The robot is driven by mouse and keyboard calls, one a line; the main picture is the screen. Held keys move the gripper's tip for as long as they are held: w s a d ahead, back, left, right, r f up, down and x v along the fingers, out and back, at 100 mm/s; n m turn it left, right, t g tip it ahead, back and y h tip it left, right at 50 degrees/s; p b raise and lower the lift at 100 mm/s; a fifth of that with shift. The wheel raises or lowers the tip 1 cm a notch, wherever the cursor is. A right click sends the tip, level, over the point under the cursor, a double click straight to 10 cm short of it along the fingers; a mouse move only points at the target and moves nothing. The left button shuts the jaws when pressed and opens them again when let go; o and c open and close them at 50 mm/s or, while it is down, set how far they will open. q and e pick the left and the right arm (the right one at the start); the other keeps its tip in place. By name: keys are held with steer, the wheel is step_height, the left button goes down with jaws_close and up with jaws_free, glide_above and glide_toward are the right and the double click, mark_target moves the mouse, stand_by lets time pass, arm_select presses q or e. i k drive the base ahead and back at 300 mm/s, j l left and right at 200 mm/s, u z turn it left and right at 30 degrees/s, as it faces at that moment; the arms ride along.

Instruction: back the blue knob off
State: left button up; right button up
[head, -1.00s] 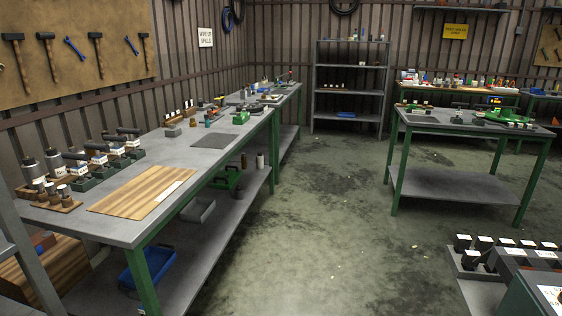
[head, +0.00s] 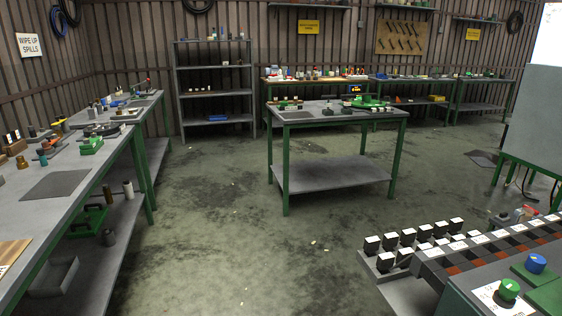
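A blue knob (head: 536,263) sits on a green plate or block on the bench at the lower right of the head view. A green knob (head: 509,290) stands on a white card just to the left of it and nearer to me. How the blue knob is fixed underneath cannot be told at this size. Neither of my grippers shows in the head view.
Rows of black blocks with white tops (head: 396,243) stand at the near bench's left end. A green-legged table (head: 318,115) stands mid-room, and a long grey workbench (head: 90,165) runs along the left. The concrete floor (head: 235,230) between them is clear.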

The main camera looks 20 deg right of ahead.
mark_target(535, 263)
steer(key=i+j+z, duration=0.1)
steer(key=z, duration=0.35)
steer(key=i+j+z, duration=0.1)
steer(key=z, duration=0.35)
steer(key=i+j+z, duration=0.1)
steer(key=z, duration=0.35)
steer(key=j+z, duration=0.25)
steer(key=z, duration=0.2)
steer(key=j+z, duration=0.2)
steer(key=z, duration=0.25)
steer(key=i, duration=0.05)
